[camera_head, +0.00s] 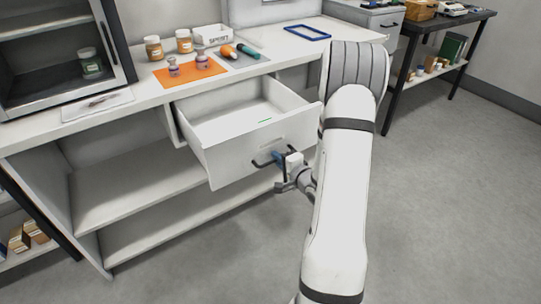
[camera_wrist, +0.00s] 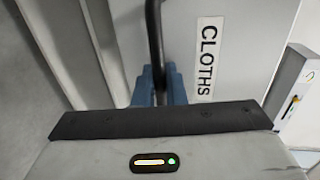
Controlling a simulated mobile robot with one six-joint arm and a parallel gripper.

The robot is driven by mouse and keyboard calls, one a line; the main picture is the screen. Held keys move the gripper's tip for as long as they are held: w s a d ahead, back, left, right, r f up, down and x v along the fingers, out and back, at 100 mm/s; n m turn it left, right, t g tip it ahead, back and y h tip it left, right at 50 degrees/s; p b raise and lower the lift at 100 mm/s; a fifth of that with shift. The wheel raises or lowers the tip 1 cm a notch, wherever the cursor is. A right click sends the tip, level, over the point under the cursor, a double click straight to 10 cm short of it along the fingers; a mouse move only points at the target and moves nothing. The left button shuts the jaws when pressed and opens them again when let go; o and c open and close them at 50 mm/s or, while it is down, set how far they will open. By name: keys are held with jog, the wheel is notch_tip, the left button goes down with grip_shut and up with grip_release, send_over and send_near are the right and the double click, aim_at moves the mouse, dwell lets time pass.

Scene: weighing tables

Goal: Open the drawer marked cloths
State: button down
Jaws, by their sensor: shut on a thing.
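The drawer (camera_head: 237,152) under the white worktop is pulled well out, and its inside is visible with a small green mark on its floor. In the wrist view, a label reading CLOTHS (camera_wrist: 207,62) is on the drawer front. My gripper (camera_head: 281,160) is at the drawer front, with its blue fingers shut on the dark bar handle (camera_head: 262,163). The handle also shows in the wrist view (camera_wrist: 154,35), running between the blue fingertips. My arm hides the right end of the drawer and part of the bench.
On the worktop (camera_head: 135,108) stand jars (camera_head: 154,48), a white bin (camera_head: 211,35), an orange mat (camera_head: 189,73) and a blue frame (camera_head: 307,32). A glass-fronted cabinet (camera_head: 60,50) stands at left. Open shelves (camera_head: 130,190) lie below; the floor in front is clear.

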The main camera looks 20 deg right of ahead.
jog(key=shift+s+d, duration=0.15)
jog(key=shift+s, duration=0.15)
jog(key=c, duration=1.7)
grip_release()
jog(key=p+v, duration=0.1)
jog(key=v, duration=0.6)
jog(key=shift+s+r, duration=0.1)
jog(key=shift+s, duration=0.25)
jog(key=shift+r, duration=0.1)
